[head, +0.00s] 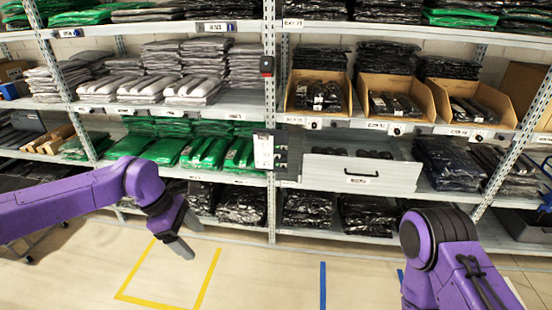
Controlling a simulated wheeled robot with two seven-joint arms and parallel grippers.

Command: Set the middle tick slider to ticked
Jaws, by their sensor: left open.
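A small panel (264,151) with a white sheet hangs on the middle rack upright. Dark parts sit along its right side, and they may be the tick sliders. They are too small for me to tell which is the middle one or how it is set. My left gripper (187,236) is open and empty, pointing down in front of the lower shelf. It is below and to the left of the panel, well apart from it. My right arm shows at the lower right, but its gripper is out of view.
A grey drawer (361,171) with a black handle juts out right of the panel. Open cardboard bins (323,84) stand above it. Green bagged garments (206,152) fill the shelf on the left. Yellow floor tape (207,278) marks an area of bare floor.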

